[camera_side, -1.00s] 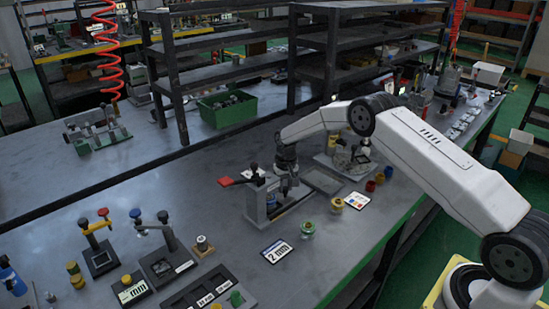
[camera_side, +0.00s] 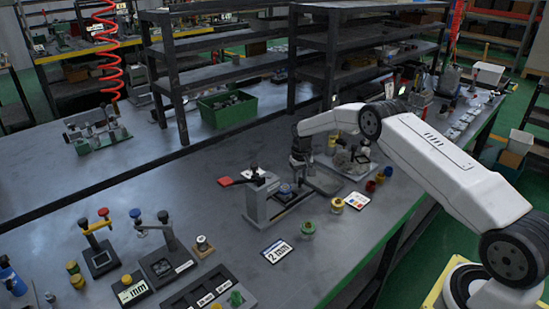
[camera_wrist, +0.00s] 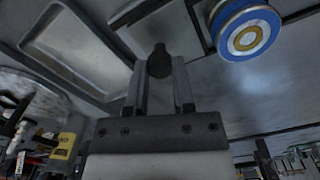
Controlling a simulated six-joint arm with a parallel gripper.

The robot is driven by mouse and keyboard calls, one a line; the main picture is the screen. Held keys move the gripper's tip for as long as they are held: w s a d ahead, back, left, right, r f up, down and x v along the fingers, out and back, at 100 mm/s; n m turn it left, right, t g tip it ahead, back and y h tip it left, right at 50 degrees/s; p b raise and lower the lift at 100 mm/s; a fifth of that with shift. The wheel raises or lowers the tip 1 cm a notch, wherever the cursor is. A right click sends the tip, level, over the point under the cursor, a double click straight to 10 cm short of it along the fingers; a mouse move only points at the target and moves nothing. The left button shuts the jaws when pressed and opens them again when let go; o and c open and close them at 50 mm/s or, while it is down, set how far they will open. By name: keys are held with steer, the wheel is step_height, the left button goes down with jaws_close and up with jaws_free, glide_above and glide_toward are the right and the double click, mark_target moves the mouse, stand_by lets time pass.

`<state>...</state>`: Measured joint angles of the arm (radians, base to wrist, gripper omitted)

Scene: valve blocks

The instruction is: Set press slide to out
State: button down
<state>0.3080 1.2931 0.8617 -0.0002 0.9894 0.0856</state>
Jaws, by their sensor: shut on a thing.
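The press (camera_side: 256,203) stands on the bench left of my gripper (camera_side: 298,178) in the side view, with a red-tipped lever (camera_side: 226,181) at its upper left. Its slide (camera_side: 287,202) extends to the right from the press body. A blue round part (camera_side: 286,188) sits on the slide; in the wrist view it is a blue ring with a gold centre (camera_wrist: 245,32). My gripper (camera_wrist: 160,82) is shut on a dark knob (camera_wrist: 159,62) at the slide's outer end. The knob's lower part is hidden in the wrist view.
A shallow grey tray (camera_side: 324,181) lies just right of my gripper; it also shows in the wrist view (camera_wrist: 75,42). A yellow-topped part (camera_side: 337,205), a green one (camera_side: 307,230) and a "2 mm" card (camera_side: 277,251) lie in front.

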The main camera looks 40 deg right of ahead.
steer(key=shift+d+r, duration=0.1)
steer(key=shift+d, duration=0.95)
steer(key=shift+c, duration=2.2)
jaws_free()
step_height(320, 180, up, 8)
